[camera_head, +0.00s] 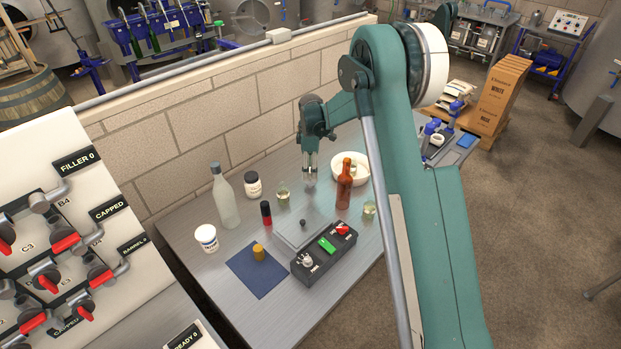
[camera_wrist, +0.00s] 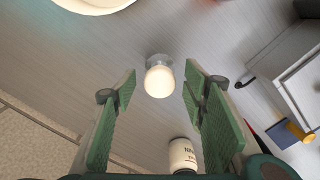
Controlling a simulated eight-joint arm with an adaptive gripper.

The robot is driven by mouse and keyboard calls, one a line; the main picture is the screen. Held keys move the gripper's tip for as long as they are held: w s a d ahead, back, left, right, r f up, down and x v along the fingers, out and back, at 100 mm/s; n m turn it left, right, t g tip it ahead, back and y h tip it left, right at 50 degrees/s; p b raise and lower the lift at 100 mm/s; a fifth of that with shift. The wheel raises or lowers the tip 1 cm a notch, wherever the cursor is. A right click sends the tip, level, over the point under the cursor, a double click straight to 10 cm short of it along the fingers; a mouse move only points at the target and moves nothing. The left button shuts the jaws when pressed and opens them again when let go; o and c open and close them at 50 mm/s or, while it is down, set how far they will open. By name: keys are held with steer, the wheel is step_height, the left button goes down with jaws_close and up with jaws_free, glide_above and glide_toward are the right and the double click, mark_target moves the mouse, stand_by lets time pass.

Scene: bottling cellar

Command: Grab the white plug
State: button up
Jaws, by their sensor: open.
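The white plug (camera_wrist: 159,80) is a rounded, pale cream-white piece with a short grey, see-through-looking part behind it. In the wrist view it lies in the gap between the fingertips, apart from both fingers. My gripper (camera_wrist: 160,85) is open and empty, with a green ridged pad on each side. In the head view my gripper (camera_head: 309,168) points down over the back of the metal table (camera_head: 185,236). Just under its tips shows a small pale shape (camera_head: 310,181), too small to make out clearly.
A white bowl (camera_head: 337,163) and a brown bottle (camera_head: 344,187) stand right of my gripper. A black-lidded jar (camera_head: 252,187), small glass (camera_head: 284,197) and clear bottle (camera_head: 225,200) stand left. A black button box (camera_head: 325,255) lies in front. A brick wall (camera_head: 225,120) runs behind.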

steer(key=shift+c, duration=0.2)
stand_by(0.4)
steer(key=c, duration=1)
steer(key=shift+r, duration=4.95)
